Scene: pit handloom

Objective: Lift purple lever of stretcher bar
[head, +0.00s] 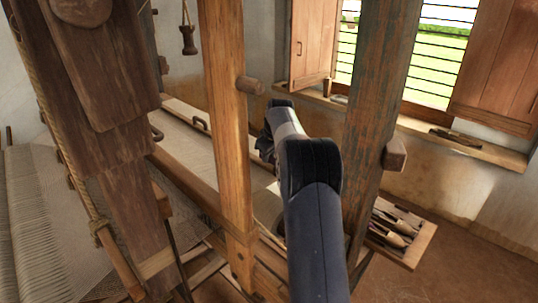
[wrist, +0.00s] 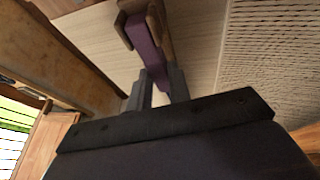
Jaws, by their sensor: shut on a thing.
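The purple lever (wrist: 146,45) of the stretcher bar shows in the wrist view, running from a brown wooden bracket (wrist: 160,22) at the top down toward my gripper. My gripper (wrist: 158,84) is shut on the lower end of the lever, one grey finger on each side of it. Pale woven cloth (wrist: 90,38) lies behind the lever. In the head view my own arm reaches in between the posts and hides the gripper and the lever.
A light wooden post (head: 226,120) stands left of my arm and a dark weathered post (head: 378,110) right of it. A tray with shuttles (head: 395,235) is at the right. Cloth (head: 190,145) stretches across the loom behind. A barred window with a sill (head: 490,150) is at the back.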

